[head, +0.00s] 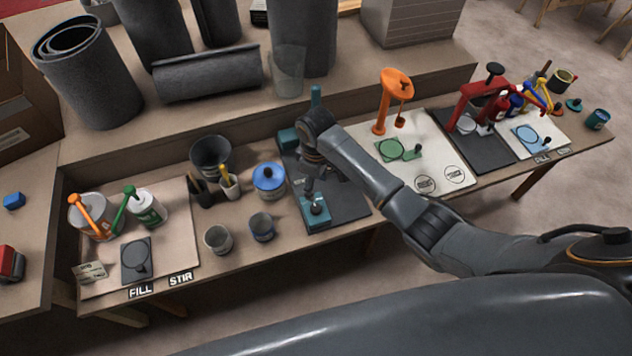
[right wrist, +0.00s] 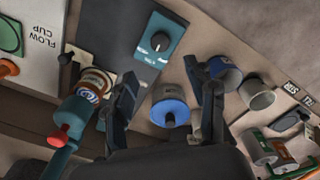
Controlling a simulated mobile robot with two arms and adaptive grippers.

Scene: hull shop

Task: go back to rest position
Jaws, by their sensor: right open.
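My right arm comes in from the right in the head view and ends over the dark mat in the middle of the bench. Its gripper (head: 309,190) hangs above a teal control box (head: 314,212), which also shows in the right wrist view (right wrist: 160,42). In the right wrist view the two fingers of the right gripper (right wrist: 165,98) are spread apart with nothing held. A blue-lidded can (right wrist: 170,110) shows beyond the gap between them, on the bench. My left gripper is not in view.
Near the arm stand the blue can (head: 268,182), a dark bucket (head: 211,157) and two cups, grey (head: 217,239) and blue (head: 262,227). An orange stand (head: 395,100) and a red press (head: 480,100) rise to the right.

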